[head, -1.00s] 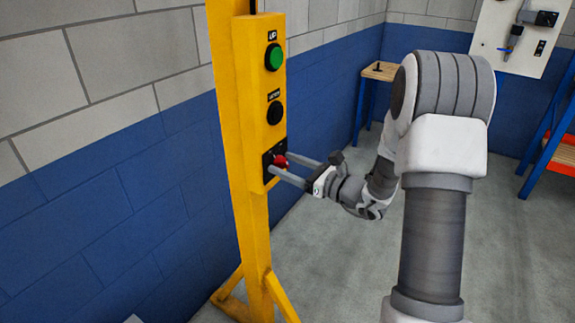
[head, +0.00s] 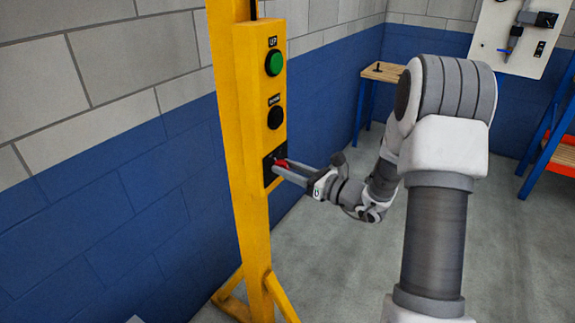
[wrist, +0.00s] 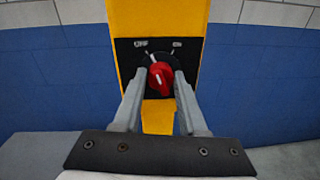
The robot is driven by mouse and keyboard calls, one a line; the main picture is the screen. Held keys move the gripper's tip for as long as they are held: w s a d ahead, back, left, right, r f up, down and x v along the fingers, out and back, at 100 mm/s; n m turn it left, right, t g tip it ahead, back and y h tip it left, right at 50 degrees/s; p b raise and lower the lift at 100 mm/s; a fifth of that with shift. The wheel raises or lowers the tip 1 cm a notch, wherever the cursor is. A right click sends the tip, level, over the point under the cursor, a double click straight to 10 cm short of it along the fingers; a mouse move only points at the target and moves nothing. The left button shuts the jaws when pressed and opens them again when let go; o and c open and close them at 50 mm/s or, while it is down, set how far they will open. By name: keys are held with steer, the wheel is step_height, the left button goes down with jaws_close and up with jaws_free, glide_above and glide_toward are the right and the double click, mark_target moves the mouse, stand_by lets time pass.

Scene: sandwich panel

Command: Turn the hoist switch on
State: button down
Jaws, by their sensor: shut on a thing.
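The hoist switch is a red rotary knob (wrist: 160,77) on a black plate (wrist: 128,55) low on the yellow control post (head: 244,125). In the wrist view the knob's pale pointer line is close to upright, leaning a little left, with small labels above it on the left and right. My gripper (wrist: 159,80) is shut on the red knob, one finger on each side. In the head view my gripper (head: 283,168) reaches the knob from the right and partly hides it.
Above the switch on the post are a black button (head: 275,117) and a green button (head: 274,62). A blue and grey block wall (head: 110,190) stands behind. A small wooden-topped table (head: 383,72) and a white wall panel (head: 505,45) are farther back.

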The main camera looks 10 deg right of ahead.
steer(key=m+p, duration=0.8)
steer(key=shift+d+r+m+p, duration=0.1)
steer(key=shift+r+m+p, duration=0.1)
steer(key=shift+m+p, duration=0.2)
steer(key=shift+f+m+g+p, duration=0.1)
steer(key=shift+m+g+p, duration=0.3)
steer(key=shift+m+p, duration=0.1)
steer(key=shift+f, duration=0.1)
steer(key=shift+c, duration=2.3)
jaws_free()
steer(key=b+v, duration=0.1)
steer(key=v, duration=1.6)
steer(key=shift+d+b, duration=0.15)
steer(key=shift+b, duration=0.2)
